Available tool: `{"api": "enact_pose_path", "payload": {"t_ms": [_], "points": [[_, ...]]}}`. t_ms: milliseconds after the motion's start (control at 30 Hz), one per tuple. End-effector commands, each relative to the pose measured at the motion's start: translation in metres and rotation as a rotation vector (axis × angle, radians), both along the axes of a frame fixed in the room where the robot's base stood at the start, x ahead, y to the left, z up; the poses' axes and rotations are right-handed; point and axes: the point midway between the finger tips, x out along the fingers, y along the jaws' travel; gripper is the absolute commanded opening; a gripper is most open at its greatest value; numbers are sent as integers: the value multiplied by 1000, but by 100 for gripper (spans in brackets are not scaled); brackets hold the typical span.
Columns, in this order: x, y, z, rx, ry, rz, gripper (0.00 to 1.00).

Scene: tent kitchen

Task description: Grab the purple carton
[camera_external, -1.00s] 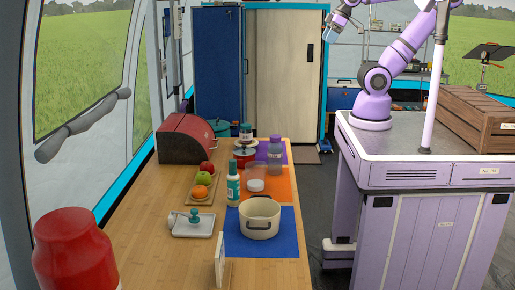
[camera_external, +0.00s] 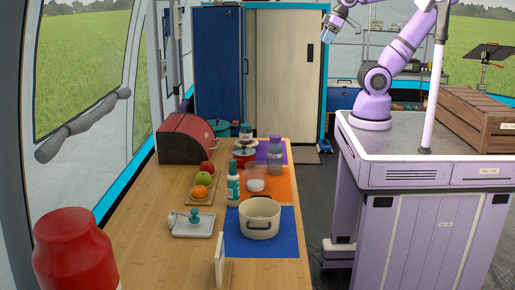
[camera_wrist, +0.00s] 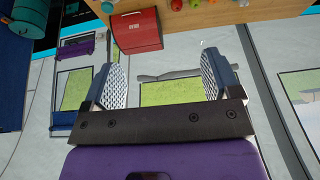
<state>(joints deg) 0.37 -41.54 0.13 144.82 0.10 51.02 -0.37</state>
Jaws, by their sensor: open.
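I cannot clearly make out a purple carton. A greyish-purple, bottle-shaped container (camera_external: 275,157) stands upright towards the far right of the wooden table in the external view, by the purple mat. In the wrist view a small purple box-like thing (camera_wrist: 76,48) shows at the upper left; I cannot tell what it is. My gripper (camera_wrist: 163,80) is open, with nothing between its two pads. In the external view its end (camera_external: 335,28) is high up near the top edge, well apart from everything on the table.
The table (camera_external: 150,255) holds a red bread box (camera_external: 186,139), fruit on a board, a green-white bottle (camera_external: 233,184), a cream pot (camera_external: 260,217) on a blue mat, and a tray (camera_external: 193,222). A large red jar (camera_external: 74,250) stands in front. Floor shows between table and my base.

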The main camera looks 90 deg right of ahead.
Motion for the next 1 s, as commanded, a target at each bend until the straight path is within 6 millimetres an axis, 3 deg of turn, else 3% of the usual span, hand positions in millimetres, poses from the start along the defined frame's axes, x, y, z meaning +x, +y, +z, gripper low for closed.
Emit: {"api": "enact_pose_path", "payload": {"t_ms": [267, 467, 767, 1000], "points": [[61, -14, -32, -25, 81, 5, 83], [104, -29, -66, -39, 139, 14, 83], [158, -55, -135, -51, 225, 31, 83], [187, -78, -203, -51, 293, 46, 83]]}}
